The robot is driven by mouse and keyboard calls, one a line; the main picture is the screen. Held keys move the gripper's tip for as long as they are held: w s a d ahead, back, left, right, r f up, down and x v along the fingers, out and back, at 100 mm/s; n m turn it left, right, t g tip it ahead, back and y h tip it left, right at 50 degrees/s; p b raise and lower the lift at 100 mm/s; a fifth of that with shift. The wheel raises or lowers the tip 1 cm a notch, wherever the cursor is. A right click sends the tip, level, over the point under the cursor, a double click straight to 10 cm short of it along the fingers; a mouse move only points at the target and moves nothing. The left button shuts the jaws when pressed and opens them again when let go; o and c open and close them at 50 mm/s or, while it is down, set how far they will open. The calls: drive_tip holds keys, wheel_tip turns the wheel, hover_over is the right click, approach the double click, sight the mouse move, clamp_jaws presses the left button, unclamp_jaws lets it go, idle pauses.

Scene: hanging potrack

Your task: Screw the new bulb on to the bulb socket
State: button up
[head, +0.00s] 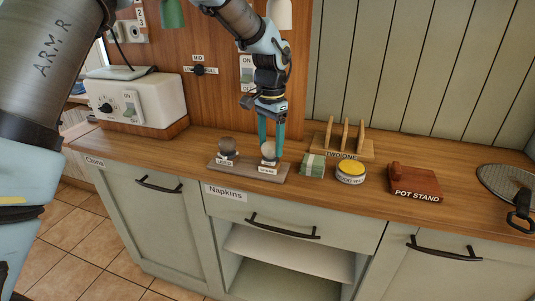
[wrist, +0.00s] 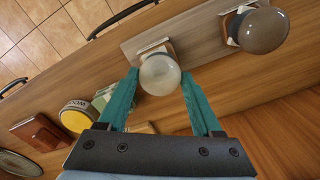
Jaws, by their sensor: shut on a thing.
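A white frosted bulb (head: 268,150) sits at the right end of a wooden bulb stand (head: 240,173) on the counter. My gripper (head: 271,143) points down with its teal fingers on both sides of this bulb, shut on it. In the wrist view the pale bulb (wrist: 160,74) lies between the fingertips (wrist: 160,79). It still appears to be in its place on the stand. A darker grey bulb (head: 227,147) sits at the stand's left end and also shows in the wrist view (wrist: 263,29). I cannot make out an empty bulb socket.
Right of the stand are a green sponge-like block (head: 313,165), a yellow-topped tin (head: 351,168), a wooden rack (head: 343,143) and a red-brown pot stand (head: 414,183). A white switch box (head: 136,101) stands left.

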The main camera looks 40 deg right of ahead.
sight(271, 143)
drive_tip(key=shift+r+p, duration=0.3)
drive_tip(key=shift+r, duration=0.1)
drive_tip(key=shift+r+p, duration=1.85)
drive_tip(key=shift+r, duration=0.65)
drive_tip(key=s+a+b, duration=0.2)
drive_tip(key=s+a, duration=0.6)
drive_tip(key=a, duration=0.5)
drive_tip(key=shift+s+a+b, duration=0.25)
drive_tip(key=shift+s+b, duration=0.05)
drive_tip(key=shift+s, duration=0.05)
